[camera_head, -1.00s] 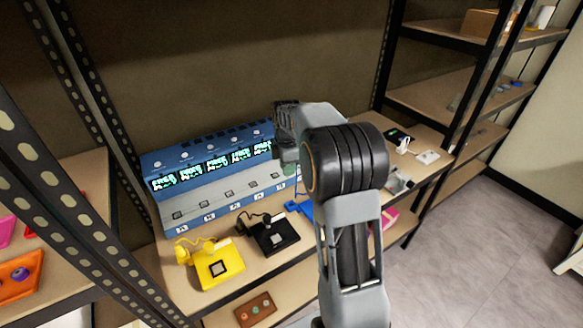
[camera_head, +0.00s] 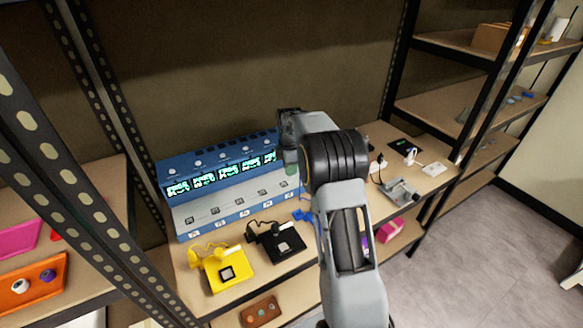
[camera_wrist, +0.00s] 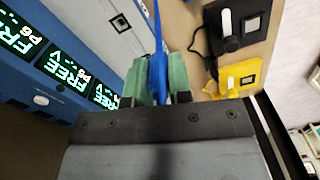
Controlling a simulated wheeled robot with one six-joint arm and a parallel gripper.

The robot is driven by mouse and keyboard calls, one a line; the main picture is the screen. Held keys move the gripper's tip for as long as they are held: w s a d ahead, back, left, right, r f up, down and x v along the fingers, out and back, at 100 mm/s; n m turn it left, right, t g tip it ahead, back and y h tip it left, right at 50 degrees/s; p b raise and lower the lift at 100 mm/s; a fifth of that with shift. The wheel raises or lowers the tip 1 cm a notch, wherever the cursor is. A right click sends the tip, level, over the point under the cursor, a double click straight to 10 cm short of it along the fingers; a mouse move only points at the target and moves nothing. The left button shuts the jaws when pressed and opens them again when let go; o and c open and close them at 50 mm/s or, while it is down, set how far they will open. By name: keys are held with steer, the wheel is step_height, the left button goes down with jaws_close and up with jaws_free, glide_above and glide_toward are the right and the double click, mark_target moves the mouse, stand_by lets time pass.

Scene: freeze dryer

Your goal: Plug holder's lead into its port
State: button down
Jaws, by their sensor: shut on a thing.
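The blue freeze dryer unit (camera_head: 225,190) stands at the back of the bench, with lit screens and a row of square ports on its lower face. My gripper (camera_wrist: 158,78), with green fingers, is shut on a blue lead (camera_wrist: 158,50) that runs up out of the wrist view. In the head view my gripper (camera_head: 291,168) is at the right end of the unit, in front of it. A blue holder (camera_head: 303,214) is partly hidden by my arm. The wrist view shows screens reading FREE (camera_wrist: 55,65) and one square port (camera_wrist: 115,22). The lead's tip is not clear.
A yellow holder (camera_head: 233,282) and a black holder (camera_head: 275,257) with leads sit in front of the unit. A grey device (camera_head: 400,190) and a white one (camera_head: 433,169) lie to the right. Shelf posts (camera_head: 90,190) stand at the left.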

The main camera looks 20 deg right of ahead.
steer(key=w+p, duration=0.6)
steer(key=w, duration=0.1)
steer(key=shift+d, duration=0.15)
steer(key=shift+f, duration=0.1)
steer(key=shift+f+b, duration=1.05)
steer(key=shift+f, duration=0.6)
steer(key=shift+w+f, duration=0.1)
